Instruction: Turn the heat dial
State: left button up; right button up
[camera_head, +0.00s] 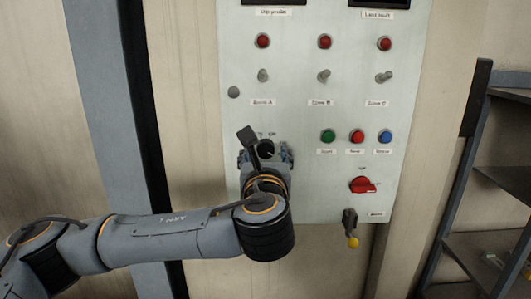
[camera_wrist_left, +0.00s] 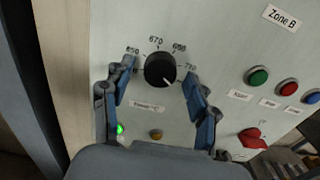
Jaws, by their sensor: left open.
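The heat dial (camera_wrist_left: 160,69) is a round black knob on the pale panel, with numbers such as 670 printed around its upper side. Its white mark points to the lower right. My left gripper (camera_wrist_left: 158,73) is open, with one blue-grey finger on each side of the dial. A gap shows between each finger and the knob, and I cannot tell how far the fingertips are from the panel. In the head view my left gripper (camera_head: 265,155) is at the panel's lower left and largely hides the dial area. My right gripper is not in view.
The control panel (camera_head: 300,205) carries red lamps (camera_head: 325,41), toggle switches (camera_head: 324,76), and green, red and blue buttons (camera_head: 357,136). A red rotary switch (camera_head: 362,185) and a yellow-tipped lever (camera_head: 352,240) are at lower right. A dark shelf rack (camera_head: 480,170) stands at right.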

pick_arm(q)
jog(key=c, duration=1.2)
